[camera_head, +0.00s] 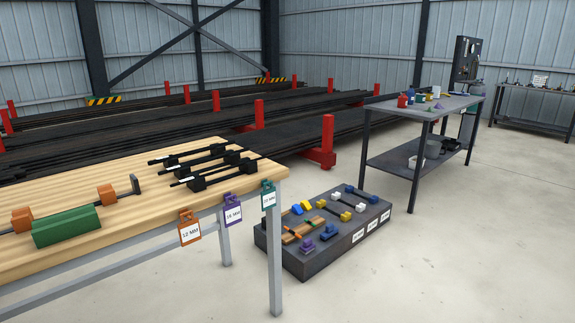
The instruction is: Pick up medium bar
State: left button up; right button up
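Several dark bars with black blocks lie side by side on the right end of a wooden-topped table (130,213). The far bar (171,160), the middle bar (183,172) and the near bar (197,184) look much alike. I cannot tell from their thickness which is the medium one. Hanging on the table's front edge are an orange tag (189,231) that reads 12 MM, a purple tag (233,211) and a teal tag (269,197). Neither of my grippers is in view.
A green block (66,227) and orange clamps (22,219) sit on the table's left part. A low dark platform (303,263) with coloured parts stands on the floor to the right. Behind are dark stock racks with red posts (328,140) and a metal bench (425,108).

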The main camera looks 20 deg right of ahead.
aim_at(174, 169)
jog(key=z, duration=1.05)
jog(key=i, duration=1.75)
jog(key=u, duration=1.1)
jog(key=i, duration=0.7)
jog(key=u, duration=0.85)
jog(key=k, duration=0.5)
jog(key=u, duration=3.85)
jog(key=k, duration=1.65)
jog(key=z, duration=0.3)
